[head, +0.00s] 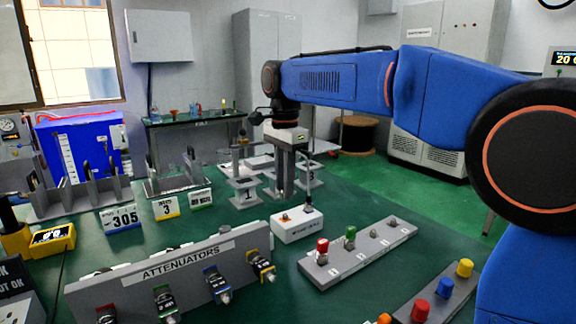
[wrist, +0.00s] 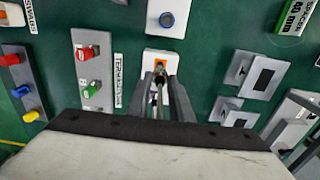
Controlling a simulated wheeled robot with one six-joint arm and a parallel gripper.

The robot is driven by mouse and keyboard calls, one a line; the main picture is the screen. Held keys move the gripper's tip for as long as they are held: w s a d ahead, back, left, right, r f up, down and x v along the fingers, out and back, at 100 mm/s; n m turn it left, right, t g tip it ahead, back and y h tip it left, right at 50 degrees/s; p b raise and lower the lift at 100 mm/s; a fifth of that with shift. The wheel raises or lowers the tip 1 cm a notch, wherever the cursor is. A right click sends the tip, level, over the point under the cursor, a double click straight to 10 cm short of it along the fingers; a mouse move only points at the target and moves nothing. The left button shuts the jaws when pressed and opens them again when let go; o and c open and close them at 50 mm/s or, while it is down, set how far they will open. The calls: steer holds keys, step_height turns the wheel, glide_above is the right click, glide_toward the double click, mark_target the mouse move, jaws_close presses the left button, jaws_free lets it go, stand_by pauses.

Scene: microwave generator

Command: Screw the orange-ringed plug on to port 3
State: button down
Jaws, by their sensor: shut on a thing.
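My gripper (head: 285,196) points down over the table behind a small white box (head: 301,226). In the wrist view my gripper (wrist: 162,82) is shut on a slender grey part (wrist: 160,88). An orange spot (wrist: 160,66) shows just past the fingertips, against the white box. In the head view an orange spot (head: 285,217) shows at the left end of the box top. I cannot tell whether the held part is the orange-ringed plug, nor whether it touches the box. Port 3 cannot be made out for certain.
A grey terminators rack (head: 358,252) with red and green caps stands right of the box. The attenuators panel (head: 172,278) with several coloured connectors is at front left. Numbered grey stands (head: 245,190) are behind. A small strip with coloured caps (head: 444,287) is at front right.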

steer(key=shift+d, duration=0.1)
stand_by(0.3)
steer(key=shift+s+d+f, duration=0.1)
steer(key=shift+s+d, duration=0.1)
steer(key=shift+d, duration=1)
steer(key=shift+s+d+f, duration=0.1)
steer(key=shift+s+d, duration=0.05)
steer(key=shift+d, duration=1.05)
steer(key=shift+s+d+f, duration=0.1)
steer(key=shift+s+d, duration=0.1)
steer(key=shift+d, duration=1.05)
steer(key=shift+s+d+f, duration=0.1)
steer(key=shift+s+d, duration=0.05)
steer(key=shift+d, duration=1.05)
steer(key=shift+d, duration=0.15)
steer(key=shift+s+d+f, duration=0.15)
steer(key=shift+s+d, duration=0.05)
steer(key=shift+d, duration=0.95)
steer(key=shift+s+d+f, duration=0.1)
steer(key=shift+s+d, duration=0.1)
steer(key=shift+d, duration=0.95)
steer(key=shift+d, duration=0.1)
steer(key=shift+s+d+f, duration=0.1)
steer(key=shift+s+d, duration=0.1)
steer(key=shift+d, duration=1)
steer(key=shift+s+d+f, duration=0.1)
steer(key=shift+s+d, duration=0.05)
steer(key=shift+d, duration=1.05)
